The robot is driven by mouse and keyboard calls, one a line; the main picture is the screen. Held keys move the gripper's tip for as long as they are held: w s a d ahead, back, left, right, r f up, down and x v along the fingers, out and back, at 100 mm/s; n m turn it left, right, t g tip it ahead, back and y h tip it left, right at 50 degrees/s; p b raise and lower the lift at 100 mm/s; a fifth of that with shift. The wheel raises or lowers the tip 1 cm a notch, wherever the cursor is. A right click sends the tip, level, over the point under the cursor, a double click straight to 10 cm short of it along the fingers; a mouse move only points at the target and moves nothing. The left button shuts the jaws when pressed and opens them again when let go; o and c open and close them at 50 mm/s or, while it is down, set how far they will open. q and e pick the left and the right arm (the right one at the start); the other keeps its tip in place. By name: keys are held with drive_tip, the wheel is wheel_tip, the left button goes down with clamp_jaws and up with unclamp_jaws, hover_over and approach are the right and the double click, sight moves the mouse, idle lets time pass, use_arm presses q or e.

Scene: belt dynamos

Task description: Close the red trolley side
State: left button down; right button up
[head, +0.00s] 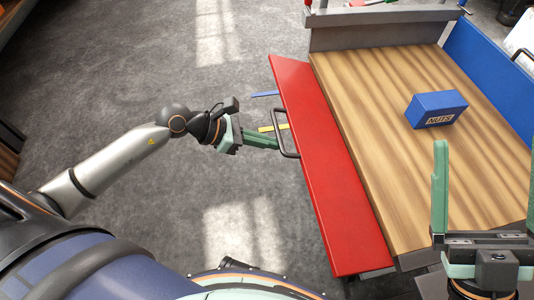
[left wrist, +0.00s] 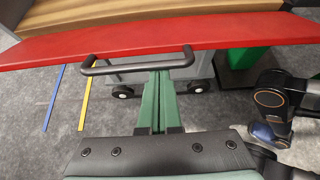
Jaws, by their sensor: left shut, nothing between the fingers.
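The red trolley side (head: 325,165) is a long flat panel along the left edge of the wooden trolley bed (head: 390,130), folded outward. It also spans the top of the left wrist view (left wrist: 230,32). Its black bar handle (head: 284,133) sticks out on the left and shows in the left wrist view (left wrist: 137,68). My left gripper (head: 277,143) is shut and empty, its green fingertips (left wrist: 160,76) right at the handle's bar; I cannot tell whether they touch it. My right gripper (head: 485,190) is open and empty, with fingers raised over the bed's near right part.
A blue NUTS box (head: 436,109) lies on the bed. A grey end wall (head: 380,30) and a blue side (head: 490,50) stand upright. Blue (head: 265,94) and yellow (head: 272,128) strips mark the floor.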

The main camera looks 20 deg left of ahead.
use_arm(q)
drive_tip(key=shift+w+d+r+p, duration=0.15)
drive_tip(key=shift+r+p, duration=0.2)
drive_tip(key=shift+r, duration=0.45)
drive_tip(key=r+p, duration=0.1)
drive_tip(key=w+d+r+p, duration=0.1)
drive_tip(key=r, duration=0.1)
drive_tip(key=d+r+p, duration=0.1)
drive_tip(key=p, duration=0.1)
drive_tip(key=shift+w+r, duration=0.2)
drive_tip(key=shift+r, duration=0.05)
use_arm(e)
drive_tip(key=w+d+f+m+g+h, duration=0.1)
drive_tip(key=w+f+m+g+h, duration=0.1)
drive_tip(key=f, duration=0.5)
drive_tip(key=w+f+m+g+h, duration=0.2)
drive_tip(key=f+m+h, duration=0.2)
drive_tip(key=f, duration=0.3)
drive_tip(key=w+d+f+m+g+h, duration=0.1)
drive_tip(key=w+f+m+g+h, duration=0.1)
drive_tip(key=f+h, duration=0.3)
drive_tip(key=shift+w+d+f+m, duration=0.15)
drive_tip(key=shift+w+f+m, duration=0.1)
drive_tip(key=shift+f, duration=0.35)
drive_tip(key=shift+w+d+f+m, duration=0.15)
drive_tip(key=shift+w+f, duration=0.1)
drive_tip(key=shift+f, duration=0.3)
drive_tip(key=shift+s+f+g, duration=0.1)
drive_tip(key=shift+f+g, duration=0.3)
drive_tip(key=shift+f, duration=0.15)
